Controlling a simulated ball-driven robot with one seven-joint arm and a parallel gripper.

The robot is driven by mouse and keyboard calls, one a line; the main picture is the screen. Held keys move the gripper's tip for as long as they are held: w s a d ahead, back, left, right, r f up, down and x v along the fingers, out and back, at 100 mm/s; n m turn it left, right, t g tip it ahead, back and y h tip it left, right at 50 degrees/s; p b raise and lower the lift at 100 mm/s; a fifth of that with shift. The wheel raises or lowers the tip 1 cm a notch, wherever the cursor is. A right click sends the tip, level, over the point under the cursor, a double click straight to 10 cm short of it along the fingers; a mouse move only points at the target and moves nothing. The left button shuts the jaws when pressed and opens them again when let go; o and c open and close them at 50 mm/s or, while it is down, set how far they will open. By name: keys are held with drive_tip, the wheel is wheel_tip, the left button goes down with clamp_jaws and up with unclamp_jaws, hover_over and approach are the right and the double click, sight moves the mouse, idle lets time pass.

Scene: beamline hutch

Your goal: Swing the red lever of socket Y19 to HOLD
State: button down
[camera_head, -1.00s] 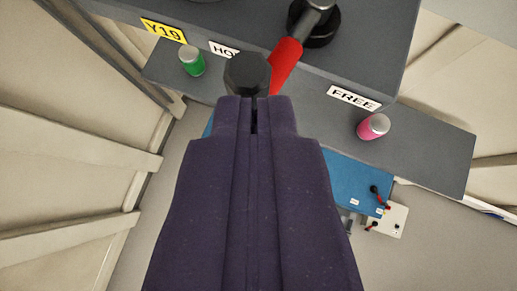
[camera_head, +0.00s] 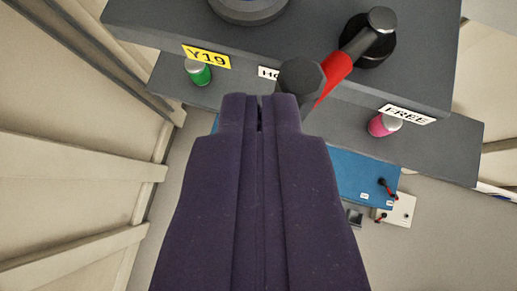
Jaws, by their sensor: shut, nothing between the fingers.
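The red lever (camera_head: 333,76) of socket Y19 runs from a black round pivot (camera_head: 371,52) down and left to a dark knob (camera_head: 301,77). It points between the HOLD label (camera_head: 267,73) and the FREE label (camera_head: 407,114), with the knob nearer HOLD and covering part of that label. The yellow Y19 plate (camera_head: 207,57) is on the front edge, to the left. My gripper (camera_head: 260,107) is shut and empty. Its fingertips are just below and left of the knob; I cannot tell whether they touch it.
The grey housing (camera_head: 290,45) carries the lever and a round fitting (camera_head: 249,9). A green-sided cylinder (camera_head: 198,73) and a pink one (camera_head: 383,124) stand on the lower grey shelf (camera_head: 455,145). A blue surface (camera_head: 362,178) lies below. Beige wall panels (camera_head: 65,180) stand at left.

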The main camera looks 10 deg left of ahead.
drive_tip(key=shift+w+a+b, duration=0.3)
drive_tip(key=shift+w+a, duration=0.6)
drive_tip(key=shift+a, duration=0.1)
drive_tip(key=shift+d, duration=0.1)
idle(1.0)
